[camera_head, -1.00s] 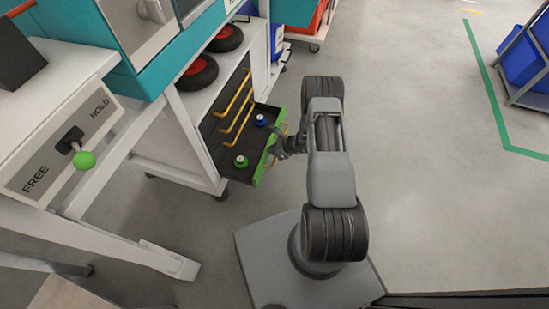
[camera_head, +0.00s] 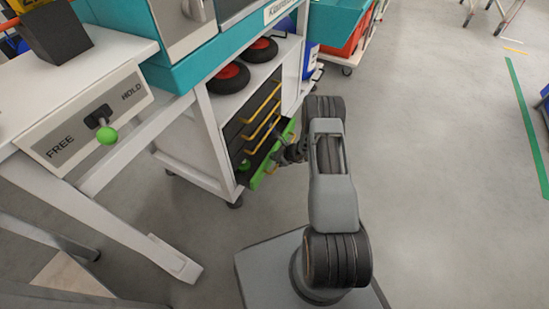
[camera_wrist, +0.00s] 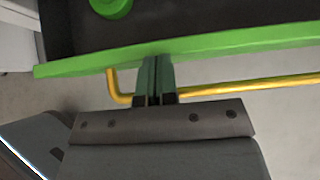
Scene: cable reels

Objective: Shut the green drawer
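The green drawer (camera_head: 266,165) is the lowest in the cabinet's drawer stack and stands partly out. Its green front also shows in the wrist view (camera_wrist: 230,45), with a yellow bar handle (camera_wrist: 250,88). A green round item (camera_wrist: 112,5) lies inside the drawer, and it shows small in the head view (camera_head: 244,165). My gripper (camera_wrist: 156,68) looks shut, its fingers close together. The fingertips are at the drawer's front edge, crossing over the handle near its left end; exact contact cannot be told. In the head view my gripper (camera_head: 288,155) is at the front's right part.
Drawers with yellow handles (camera_head: 262,115) sit above, closed. A white bench with a green-knobbed FREE/HOLD lever (camera_head: 107,135) is at left. The floor at right (camera_head: 440,180) is clear.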

